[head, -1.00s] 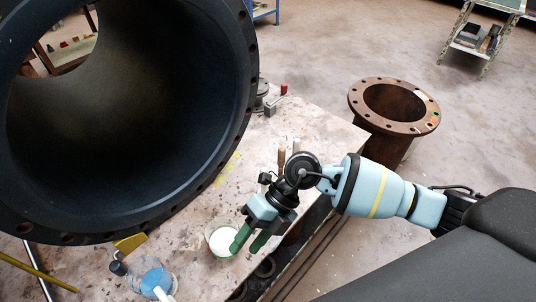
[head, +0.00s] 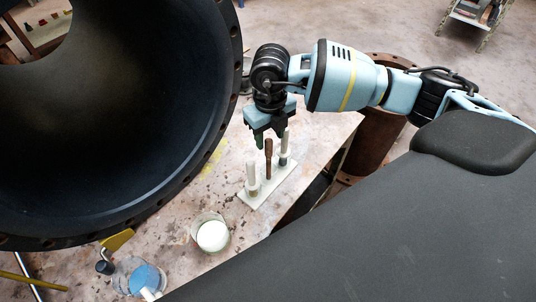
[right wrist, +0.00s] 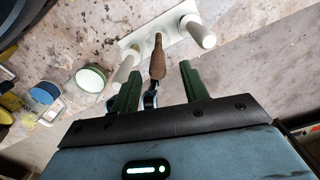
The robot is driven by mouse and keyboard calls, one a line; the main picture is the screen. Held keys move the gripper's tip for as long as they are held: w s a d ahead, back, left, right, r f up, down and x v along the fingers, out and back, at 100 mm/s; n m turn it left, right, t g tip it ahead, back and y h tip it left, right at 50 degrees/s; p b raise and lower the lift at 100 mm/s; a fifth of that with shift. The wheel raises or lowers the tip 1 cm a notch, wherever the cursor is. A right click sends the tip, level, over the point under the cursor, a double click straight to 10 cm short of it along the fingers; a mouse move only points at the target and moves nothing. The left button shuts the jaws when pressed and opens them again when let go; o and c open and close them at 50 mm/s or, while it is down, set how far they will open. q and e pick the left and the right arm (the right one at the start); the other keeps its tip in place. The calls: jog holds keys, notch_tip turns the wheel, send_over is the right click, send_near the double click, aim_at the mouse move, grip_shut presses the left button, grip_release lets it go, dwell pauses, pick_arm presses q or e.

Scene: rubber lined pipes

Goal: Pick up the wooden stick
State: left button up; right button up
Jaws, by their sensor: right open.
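The wooden stick (head: 268,157) is brown and stands upright in a white stand (head: 254,197) on the table, between two white rollers. In the right wrist view the stick (right wrist: 158,58) shows between and just beyond the green fingertips. My right gripper (head: 270,137) is open and points down close to the top of the stick. In the right wrist view its fingers (right wrist: 158,78) are apart with nothing held. The stick's lower end is partly hidden by the stand. My left gripper is not in view.
White rollers (head: 251,176) (head: 284,146) stand close on both sides of the stick. A bowl of white stuff (head: 212,234) and a blue-topped container (head: 144,279) are nearer the front. A huge dark pipe (head: 150,120) fills the left. A rusty flanged pipe (head: 378,145) stands right.

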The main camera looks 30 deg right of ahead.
aim_at(268, 152)
jog(key=shift+f, duration=0.6)
jog(key=shift+w+f, duration=0.2)
jog(key=shift+f, duration=0.2)
jog(key=shift+s+a+f, duration=0.1)
jog(key=shift+a+f, duration=0.05)
jog(key=shift+f, duration=2.4)
grip_shut()
